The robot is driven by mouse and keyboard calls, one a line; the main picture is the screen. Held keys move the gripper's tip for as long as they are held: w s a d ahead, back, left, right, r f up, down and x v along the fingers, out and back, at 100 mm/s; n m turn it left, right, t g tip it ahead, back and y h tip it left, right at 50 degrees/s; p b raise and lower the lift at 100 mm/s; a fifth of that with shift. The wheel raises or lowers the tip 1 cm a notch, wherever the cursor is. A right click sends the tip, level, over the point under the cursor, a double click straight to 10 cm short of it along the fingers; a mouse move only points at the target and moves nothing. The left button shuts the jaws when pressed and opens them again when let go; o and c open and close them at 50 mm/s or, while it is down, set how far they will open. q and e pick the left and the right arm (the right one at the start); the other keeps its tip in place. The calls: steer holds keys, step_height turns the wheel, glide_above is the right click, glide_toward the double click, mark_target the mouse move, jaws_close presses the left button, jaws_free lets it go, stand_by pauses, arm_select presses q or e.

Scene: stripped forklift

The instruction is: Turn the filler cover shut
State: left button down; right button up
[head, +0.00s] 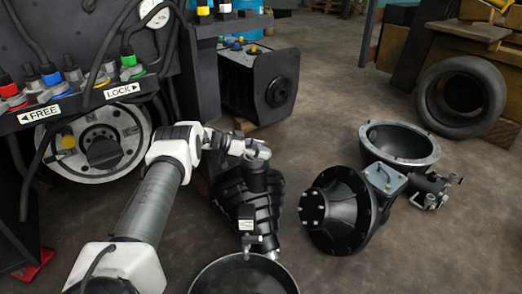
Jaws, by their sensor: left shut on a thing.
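A dark ribbed unit (232,200) stands on the floor in the middle of the head view. A short black neck (259,180) rises from its top. My left arm comes in from the lower left, and its gripper (257,152) is at the top of this neck. The gripper is shut on what appears to be the filler cover. The fingers hide most of the cover, so its angle on the neck cannot be told. My right gripper is not in view.
A panel with levers and FREE and LOCK labels (122,90) stands at left above a round hub (100,150). A black basin (205,280) is in front. Black housings (340,210) lie at right, a tire (432,100) behind. Floor is clear at lower right.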

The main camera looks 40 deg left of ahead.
arm_select(q)
steer(key=shift+d, duration=0.1)
steer(key=shift+c, duration=1.2)
jaws_free()
steer(key=v, duration=1.2)
steer(key=shift+f, duration=0.1)
steer(key=shift+c, duration=0.3)
